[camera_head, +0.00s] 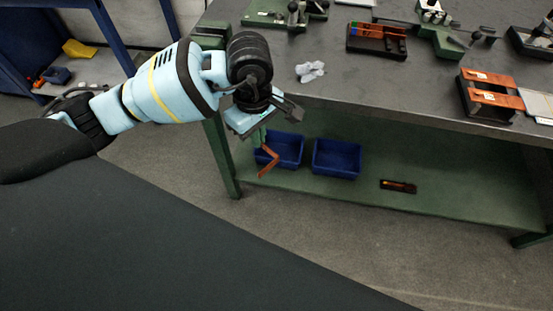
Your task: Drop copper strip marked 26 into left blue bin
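My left gripper (266,127) reaches down past the front edge of the workbench, above the lower shelf. A thin bent copper strip (268,162) shows just below it, in front of the left blue bin (291,150). I cannot tell whether the fingers grip the strip or whether it is apart from them. No number can be read on it. The left bin stands on the green shelf, partly hidden by the gripper and strip. The right blue bin (336,158) stands beside it and looks empty. My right gripper is out of view.
The grey workbench top (340,95) carries a crumpled white piece (310,71), a dark tray with coloured parts (376,40), and a holder with copper pieces (490,95). A small dark item (398,186) lies on the green shelf (455,180). A green table leg (222,160) stands left of the bins.

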